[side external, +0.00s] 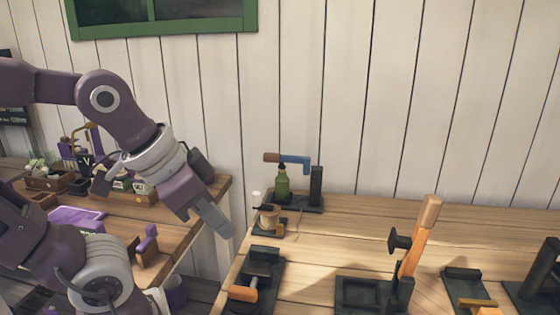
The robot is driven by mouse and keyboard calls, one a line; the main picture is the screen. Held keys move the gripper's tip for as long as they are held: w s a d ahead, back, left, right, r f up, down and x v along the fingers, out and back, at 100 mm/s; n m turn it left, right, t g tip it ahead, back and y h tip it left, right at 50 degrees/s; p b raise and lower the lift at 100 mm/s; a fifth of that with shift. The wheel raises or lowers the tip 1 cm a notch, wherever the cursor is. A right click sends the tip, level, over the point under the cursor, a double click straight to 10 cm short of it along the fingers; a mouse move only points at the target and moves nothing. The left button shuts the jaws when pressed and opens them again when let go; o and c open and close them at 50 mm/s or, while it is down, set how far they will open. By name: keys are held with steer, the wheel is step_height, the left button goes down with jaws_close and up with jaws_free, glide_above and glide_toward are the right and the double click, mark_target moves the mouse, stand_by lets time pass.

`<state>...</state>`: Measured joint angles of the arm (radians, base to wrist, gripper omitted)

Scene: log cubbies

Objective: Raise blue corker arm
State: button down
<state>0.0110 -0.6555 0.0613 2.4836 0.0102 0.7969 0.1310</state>
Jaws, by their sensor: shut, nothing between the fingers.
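The blue corker arm (295,163) lies level at the top of a dark post (316,187) at the back left of the right-hand table. Its brown handle points to the left. A green bottle (282,184) stands below the blue arm on the dark base, with its neck close under the arm. My gripper (226,230) is shut and empty. In the picture it hangs to the left of the corker, lower than the blue arm and apart from it, near the table's left edge.
A small spool device (269,219) stands just in front of the corker. A dark press with an orange handle (244,293) and a tall orange lever (418,240) stand nearer the front. Another table (190,214) with planters is at left. The back right tabletop is clear.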

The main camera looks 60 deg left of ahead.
steer(key=w+a+f+m+y, duration=0.1)
steer(key=w+a+m, duration=0.1)
steer(key=w+a, duration=0.3)
steer(key=w+a+f+m, duration=0.2)
steer(key=w, duration=0.5)
steer(key=w+a+f+m+t+y, duration=0.1)
steer(key=w+a+f+m+y, duration=0.2)
steer(key=w+a+m, duration=0.4)
steer(key=w+a+f+m+t+y, duration=0.1)
steer(key=w+a+f+m+y, duration=0.2)
steer(key=a, duration=1.1)
steer(key=w+a+f+m+t+y, duration=0.2)
steer(key=w+a+f+m, duration=0.4)
steer(key=w+a+m, duration=0.5)
steer(key=shift+m+y, duration=0.5)
steer(key=shift+y, duration=0.1)
steer(key=shift+w+r, duration=0.15)
